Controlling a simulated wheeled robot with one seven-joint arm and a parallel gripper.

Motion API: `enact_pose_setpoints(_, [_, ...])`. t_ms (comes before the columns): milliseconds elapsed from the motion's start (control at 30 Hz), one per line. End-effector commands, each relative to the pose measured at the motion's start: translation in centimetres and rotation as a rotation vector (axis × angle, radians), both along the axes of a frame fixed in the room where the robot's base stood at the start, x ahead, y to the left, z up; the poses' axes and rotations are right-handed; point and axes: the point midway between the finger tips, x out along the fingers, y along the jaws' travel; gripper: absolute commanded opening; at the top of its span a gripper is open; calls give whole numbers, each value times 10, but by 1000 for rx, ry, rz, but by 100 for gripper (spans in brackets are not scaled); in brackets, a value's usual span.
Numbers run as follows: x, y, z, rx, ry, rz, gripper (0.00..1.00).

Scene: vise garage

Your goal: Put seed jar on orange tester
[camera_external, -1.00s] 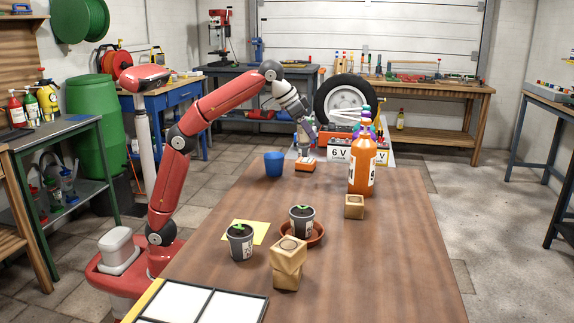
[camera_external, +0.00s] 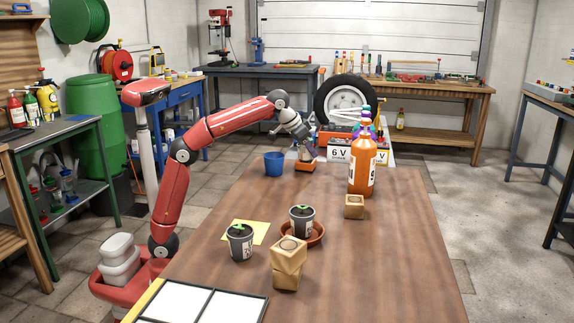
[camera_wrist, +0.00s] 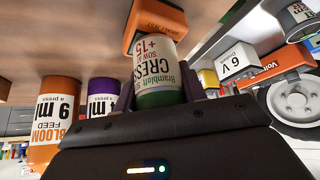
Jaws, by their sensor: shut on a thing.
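The seed jar (camera_wrist: 158,62), with a white CRESS label and a green end, is between the fingers of my gripper (camera_wrist: 160,88) in the wrist view, which is upside down. My gripper is shut on it. The jar's white end meets or nearly meets the orange tester (camera_wrist: 155,22); I cannot tell whether they touch. In the external view the orange tester (camera_external: 306,166) lies near the table's far edge, with my gripper (camera_external: 309,151) tilted just above it. The jar is too small and hidden to make out clearly there.
A blue cup (camera_external: 274,163) stands left of the tester. An orange bottle (camera_external: 362,165) with a pump stands to its right. A 6 V battery (camera_external: 340,152) is behind. Potted seedlings (camera_external: 240,242) and wooden blocks (camera_external: 288,265) are nearer.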

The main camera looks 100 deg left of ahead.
Motion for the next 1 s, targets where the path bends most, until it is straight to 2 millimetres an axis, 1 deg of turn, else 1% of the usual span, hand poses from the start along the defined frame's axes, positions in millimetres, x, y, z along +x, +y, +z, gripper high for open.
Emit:
enact_pose_setpoints(233, [0,0,0,1,-2,0,18])
enact_pose_setpoints(367, [0,0,-4,0,-2,-1,18])
enact_pose_setpoints(400, [0,0,-3,0,-2,-1,45])
enact_pose_setpoints(533, [0,0,-3,0,-1,-1,62])
enact_pose_setpoints(833, [0,0,-2,-1,-2,0,63])
enact_pose_setpoints(933, [-2,-2,5,0,-2,-1,63])
enact_pose_setpoints(1000, [-7,-4,15,1,-3,-1,63])
